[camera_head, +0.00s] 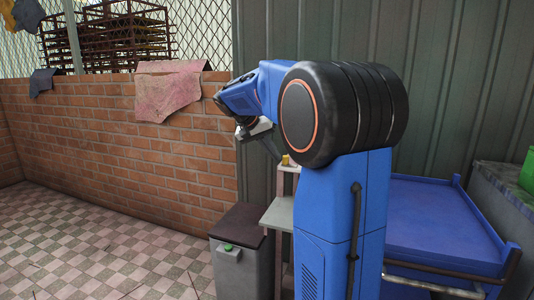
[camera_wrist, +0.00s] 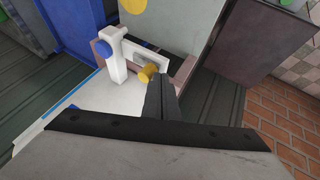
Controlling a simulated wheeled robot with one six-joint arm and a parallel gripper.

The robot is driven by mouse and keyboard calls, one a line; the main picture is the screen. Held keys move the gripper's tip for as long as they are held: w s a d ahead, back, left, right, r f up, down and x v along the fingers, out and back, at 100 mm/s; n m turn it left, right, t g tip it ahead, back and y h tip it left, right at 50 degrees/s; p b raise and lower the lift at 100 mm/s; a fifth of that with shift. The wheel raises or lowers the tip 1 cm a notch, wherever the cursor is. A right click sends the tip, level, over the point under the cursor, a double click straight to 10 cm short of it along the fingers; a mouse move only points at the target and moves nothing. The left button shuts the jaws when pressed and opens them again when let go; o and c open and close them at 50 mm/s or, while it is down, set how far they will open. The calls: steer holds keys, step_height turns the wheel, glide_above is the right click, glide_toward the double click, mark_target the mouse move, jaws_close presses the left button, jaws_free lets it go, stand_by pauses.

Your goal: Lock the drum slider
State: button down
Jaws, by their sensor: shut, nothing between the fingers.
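My gripper (camera_wrist: 160,88) is shut and empty. Its dark fingers point at a small yellow knob (camera_wrist: 147,73), with the tips beside or touching it; I cannot tell which. The knob is on a light grey plate (camera_wrist: 151,58), which looks like the slider. A white upright block (camera_wrist: 115,60) with a blue round knob (camera_wrist: 103,48) stands left of it. In the head view my gripper (camera_head: 270,148) is partly hidden behind my arm, near a small yellow part (camera_head: 287,160) on a pale stand. The drum itself is not clearly seen, and whether the slider is locked cannot be told.
A blue cart (camera_head: 435,222) is at right. A metal wall (camera_head: 450,90) and a brick wall (camera_head: 100,135) stand behind. The tiled floor at left is clear.

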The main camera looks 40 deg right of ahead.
steer(key=shift+s+d, duration=0.1)
steer(key=shift+d, duration=0.05)
steer(key=s, duration=0.1)
steer(key=s+d, duration=0.1)
steer(key=s, duration=0.1)
steer(key=shift+d, duration=0.3)
stand_by(0.3)
